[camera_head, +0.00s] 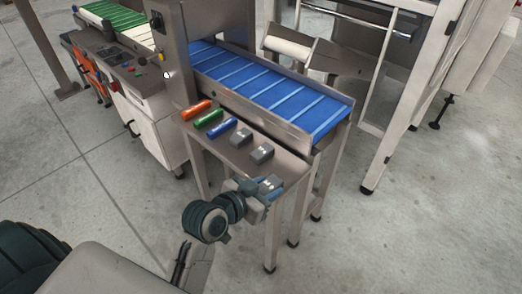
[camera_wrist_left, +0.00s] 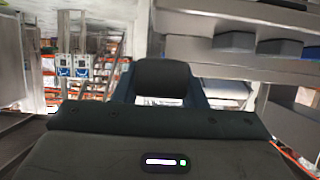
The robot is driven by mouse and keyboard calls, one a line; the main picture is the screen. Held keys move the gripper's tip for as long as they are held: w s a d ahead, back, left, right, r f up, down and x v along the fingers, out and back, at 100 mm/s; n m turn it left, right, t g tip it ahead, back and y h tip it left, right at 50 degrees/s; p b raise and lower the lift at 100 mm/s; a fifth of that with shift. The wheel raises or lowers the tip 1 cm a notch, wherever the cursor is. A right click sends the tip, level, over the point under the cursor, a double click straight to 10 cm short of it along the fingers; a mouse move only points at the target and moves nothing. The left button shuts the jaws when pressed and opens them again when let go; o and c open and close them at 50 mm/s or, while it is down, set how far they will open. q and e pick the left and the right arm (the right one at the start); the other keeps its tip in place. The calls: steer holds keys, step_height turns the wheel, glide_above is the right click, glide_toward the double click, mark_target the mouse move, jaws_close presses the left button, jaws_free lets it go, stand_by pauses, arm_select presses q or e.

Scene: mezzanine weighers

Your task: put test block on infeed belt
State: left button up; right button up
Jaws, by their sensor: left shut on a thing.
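The infeed belt (camera_head: 270,85) is blue with pale cross bars, between low metal side walls, in the head view. My left gripper (camera_head: 268,190) is at the near end of the metal shelf beside the belt, shut on a grey test block (camera_head: 271,183). The block shows as a dark shape between the fingers in the left wrist view (camera_wrist_left: 163,80). The fingers partly hide it, and I cannot tell whether it touches the shelf. Two more grey blocks (camera_head: 241,137) (camera_head: 262,153) stand on the shelf. My right gripper is not in view.
The metal shelf (camera_head: 285,165) also carries red (camera_head: 196,110), green (camera_head: 208,119) and blue (camera_head: 221,128) rods. The belt's near side wall (camera_head: 262,117) rises between shelf and belt. A metal housing (camera_head: 210,25) covers the belt's far end. The visible belt top is clear.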

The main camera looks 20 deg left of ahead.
arm_select(q)
glide_above(287, 168)
steer(key=shift+w+f, duration=0.1)
steer(key=shift+f, duration=2.45)
steer(key=o, duration=1)
steer(key=shift+a, duration=0.1)
